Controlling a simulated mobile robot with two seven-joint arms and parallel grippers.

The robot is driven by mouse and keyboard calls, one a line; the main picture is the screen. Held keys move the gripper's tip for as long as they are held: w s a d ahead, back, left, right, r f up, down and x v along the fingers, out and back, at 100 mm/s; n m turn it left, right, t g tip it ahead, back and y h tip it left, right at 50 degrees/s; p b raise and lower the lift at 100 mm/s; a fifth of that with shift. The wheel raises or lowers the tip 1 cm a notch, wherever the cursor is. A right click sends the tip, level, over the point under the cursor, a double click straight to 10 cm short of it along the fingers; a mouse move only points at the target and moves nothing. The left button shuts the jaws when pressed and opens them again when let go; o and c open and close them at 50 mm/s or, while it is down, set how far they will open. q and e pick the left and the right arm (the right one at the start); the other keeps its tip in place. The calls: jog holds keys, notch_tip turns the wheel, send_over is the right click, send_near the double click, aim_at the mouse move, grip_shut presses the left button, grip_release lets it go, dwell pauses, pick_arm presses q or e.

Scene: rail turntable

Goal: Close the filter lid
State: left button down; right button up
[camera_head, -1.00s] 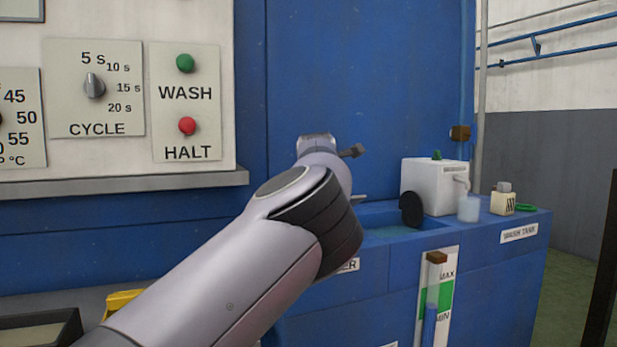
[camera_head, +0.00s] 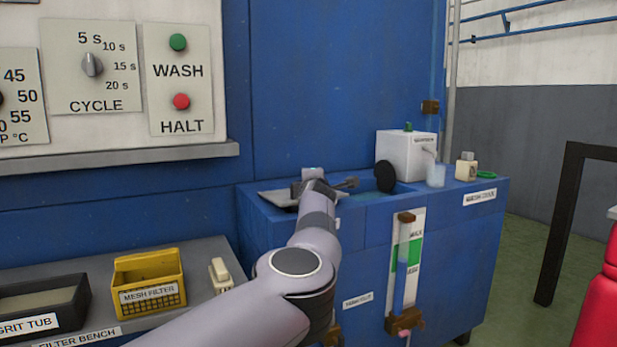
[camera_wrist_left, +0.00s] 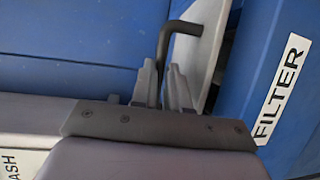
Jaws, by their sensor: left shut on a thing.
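The filter lid (camera_head: 272,197) is a thin grey plate at the left end of the blue wash tank's top, partly behind my left gripper (camera_head: 322,184). In the left wrist view the lid (camera_wrist_left: 207,45) is a pale plate with a bent black handle (camera_wrist_left: 164,48). My left gripper (camera_wrist_left: 162,88) is shut on this handle. A dark gap shows along the lid's edge beside the blue panel labelled FILTER (camera_wrist_left: 281,88). I cannot tell exactly how far the lid is tilted. My right gripper is in neither view.
A white box (camera_head: 405,153), a cup (camera_head: 436,176) and a small bottle (camera_head: 466,166) stand on the tank's right side. A yellow mesh filter basket (camera_head: 149,284) and a black grit tub (camera_head: 42,312) sit on the bench (camera_head: 205,262). A dark frame (camera_head: 562,225) stands at right.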

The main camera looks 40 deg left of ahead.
pick_arm(q)
jog(key=shift+s+d+f, duration=0.1)
jog(key=shift+f, duration=0.55)
jog(key=shift+d+f, duration=0.15)
jog(key=shift+f, duration=0.45)
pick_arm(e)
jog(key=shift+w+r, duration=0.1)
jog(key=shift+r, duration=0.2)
pick_arm(q)
jog(key=shift+s+f, duration=0.1)
jog(key=shift+f, duration=0.2)
jog(key=c, duration=1.2)
grip_release()
jog(key=shift+o, duration=0.4)
jog(key=shift+r, duration=0.1)
jog(key=shift+r, duration=0.1)
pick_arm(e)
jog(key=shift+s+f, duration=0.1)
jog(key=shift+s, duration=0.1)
pick_arm(q)
jog(key=shift+s+r, duration=0.1)
